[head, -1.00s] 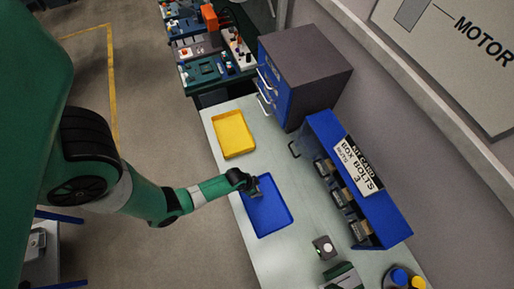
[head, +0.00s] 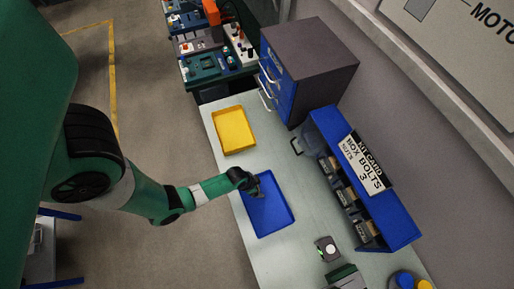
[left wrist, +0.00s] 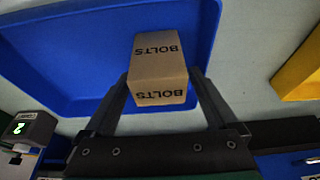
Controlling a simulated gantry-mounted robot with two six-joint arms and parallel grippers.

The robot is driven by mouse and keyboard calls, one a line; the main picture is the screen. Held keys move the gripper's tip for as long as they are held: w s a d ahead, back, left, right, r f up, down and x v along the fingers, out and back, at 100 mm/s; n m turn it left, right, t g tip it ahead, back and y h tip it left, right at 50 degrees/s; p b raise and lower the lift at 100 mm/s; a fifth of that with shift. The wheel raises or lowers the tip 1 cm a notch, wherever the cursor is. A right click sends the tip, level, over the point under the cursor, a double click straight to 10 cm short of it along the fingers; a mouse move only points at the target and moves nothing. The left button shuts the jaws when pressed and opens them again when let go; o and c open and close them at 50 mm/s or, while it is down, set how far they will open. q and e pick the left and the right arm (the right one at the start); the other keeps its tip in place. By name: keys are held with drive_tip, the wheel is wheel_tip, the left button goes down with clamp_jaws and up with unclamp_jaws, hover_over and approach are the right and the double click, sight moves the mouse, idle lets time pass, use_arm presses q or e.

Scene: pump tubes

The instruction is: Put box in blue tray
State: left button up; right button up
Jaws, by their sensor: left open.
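The cardboard box (left wrist: 158,68), printed BOLTS, is at the blue tray (left wrist: 60,70) in the left wrist view, with the tray's blue surface around its far part. My left gripper (left wrist: 160,86) has its two fingers apart, one on each side of the box. I cannot tell whether the box rests fully on the tray floor. In the head view my left gripper (head: 255,188) is low over the upper left part of the blue tray (head: 272,215) and mostly hides the box. My right gripper is not in view.
A yellow tray (head: 233,130) lies on the bench beyond the blue tray. A blue rack (head: 385,205) with small bins and a blue drawer cabinet (head: 310,70) stand along the wall side. A small grey device (head: 327,248) sits nearer. Bare bench (head: 300,190) lies between tray and rack.

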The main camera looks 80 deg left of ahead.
use_arm(q)
drive_tip(key=p+v, duration=0.9)
drive_tip(key=v, duration=0.3)
drive_tip(key=shift+r, duration=0.15)
